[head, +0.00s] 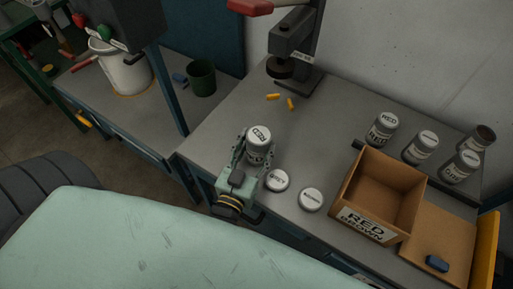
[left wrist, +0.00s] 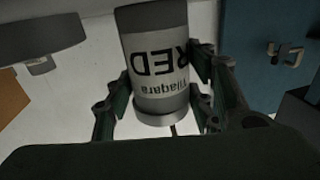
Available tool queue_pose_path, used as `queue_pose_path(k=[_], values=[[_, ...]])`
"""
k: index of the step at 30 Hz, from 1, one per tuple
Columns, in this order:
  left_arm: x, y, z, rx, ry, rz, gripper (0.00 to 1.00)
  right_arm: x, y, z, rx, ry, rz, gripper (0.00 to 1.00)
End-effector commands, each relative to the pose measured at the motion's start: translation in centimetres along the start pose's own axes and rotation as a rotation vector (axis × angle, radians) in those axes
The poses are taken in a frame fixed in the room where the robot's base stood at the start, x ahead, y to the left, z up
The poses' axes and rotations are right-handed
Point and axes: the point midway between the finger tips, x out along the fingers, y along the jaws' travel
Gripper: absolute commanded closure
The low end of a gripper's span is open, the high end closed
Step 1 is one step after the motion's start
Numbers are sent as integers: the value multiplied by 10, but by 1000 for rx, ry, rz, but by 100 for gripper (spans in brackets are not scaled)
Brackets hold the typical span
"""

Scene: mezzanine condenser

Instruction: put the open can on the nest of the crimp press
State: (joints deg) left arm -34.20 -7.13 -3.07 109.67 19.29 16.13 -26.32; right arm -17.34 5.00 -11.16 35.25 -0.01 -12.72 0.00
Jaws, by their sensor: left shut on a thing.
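My left gripper (head: 250,155) is shut on a grey can (head: 258,150) with a pale label, upright above the front left of the worktop. Its top shows white and marked RED in the head view. In the left wrist view the can (left wrist: 158,65) appears inverted between the fingers, its label reading RED. The crimp press (head: 292,45) stands at the back of the worktop, apart from the can; its dark round head (head: 280,68) is visible, but the nest is not clear. Another can (head: 483,138), with a dark, seemingly open top, stands far right. My right gripper is out of view.
Several other cans stand by a rail at right. A cardboard box (head: 385,190) stands at front right. Two orange pieces (head: 274,97) (head: 291,104) lie before the press. The worktop between gripper and press is otherwise mostly clear.

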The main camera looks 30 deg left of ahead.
Motion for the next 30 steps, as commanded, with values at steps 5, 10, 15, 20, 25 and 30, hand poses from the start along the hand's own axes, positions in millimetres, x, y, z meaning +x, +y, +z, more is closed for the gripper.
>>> queue_pose_path(k=[5,10,15,20,25,30], values=[[0,0,-2,0,2,-1,88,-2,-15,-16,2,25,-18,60],[0,0,3,0,-2,0,49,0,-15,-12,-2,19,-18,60],[0,0,2,1,-2,0,34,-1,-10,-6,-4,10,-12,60],[0,0,2,1,-2,0,31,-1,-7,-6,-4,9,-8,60],[0,0,2,1,-2,0,31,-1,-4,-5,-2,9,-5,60],[-12,0,2,1,-5,0,31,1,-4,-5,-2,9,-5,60]])
